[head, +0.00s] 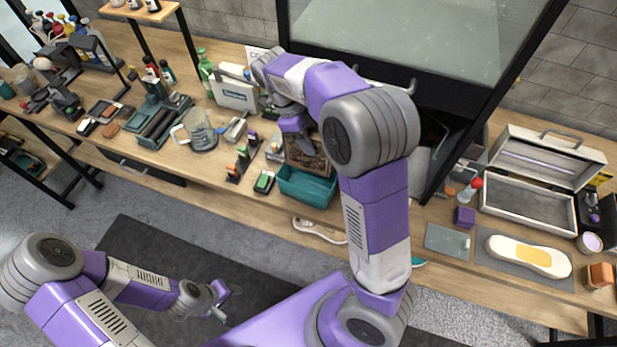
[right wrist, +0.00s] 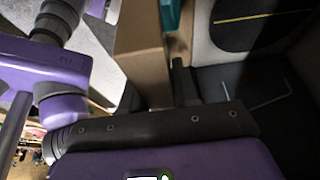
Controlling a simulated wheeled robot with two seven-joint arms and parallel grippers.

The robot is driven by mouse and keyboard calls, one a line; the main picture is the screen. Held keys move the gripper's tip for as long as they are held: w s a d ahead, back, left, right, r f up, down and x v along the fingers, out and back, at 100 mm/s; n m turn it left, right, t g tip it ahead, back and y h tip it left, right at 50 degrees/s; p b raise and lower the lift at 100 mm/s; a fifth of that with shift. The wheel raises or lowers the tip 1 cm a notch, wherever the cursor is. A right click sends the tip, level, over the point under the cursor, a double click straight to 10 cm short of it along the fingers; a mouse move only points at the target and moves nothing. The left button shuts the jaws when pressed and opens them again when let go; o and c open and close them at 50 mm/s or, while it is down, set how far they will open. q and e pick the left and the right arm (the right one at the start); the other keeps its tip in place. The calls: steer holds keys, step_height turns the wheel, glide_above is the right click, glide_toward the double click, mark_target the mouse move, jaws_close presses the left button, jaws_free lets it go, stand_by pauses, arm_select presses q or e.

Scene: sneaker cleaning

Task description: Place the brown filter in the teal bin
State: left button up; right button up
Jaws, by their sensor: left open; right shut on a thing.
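The teal bin (head: 305,187) stands at the front edge of the workbench in the head view, and a teal piece of it seems to show in the right wrist view (right wrist: 170,12). The brown filter (head: 314,163) is a flat, mottled brown panel at the back of the bin's opening. My right gripper (head: 306,146) is shut on the filter from above. My right arm hides part of the filter's right side, and I cannot tell whether it touches the bin's floor. My left gripper (head: 222,302) is open and empty, low over the floor, well away from the bench.
A black-framed glass cabinet (head: 400,40) rises behind my right arm. A cleaner bottle and small tools (head: 264,182) stand left of the bin. A white shoe (head: 318,231) is below the bench edge.

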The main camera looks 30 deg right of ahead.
mark_target(293, 141)
step_height(293, 141, down, 8)
steer(key=shift+w+f+b, duration=0.15)
steer(key=shift+f+b, duration=0.1)
steer(key=shift+b, duration=0.25)
steer(key=shift+f+b, duration=0.3)
steer(key=shift+f, duration=2.5)
steer(key=o, duration=1)
steer(key=shift+r, duration=0.25)
steer(key=p+v, duration=0.1)
steer(key=v, duration=1)
steer(key=shift+w+a+r+p, duration=0.15)
steer(key=shift+a+r+p, duration=0.05)
steer(key=shift+r+p, duration=0.15)
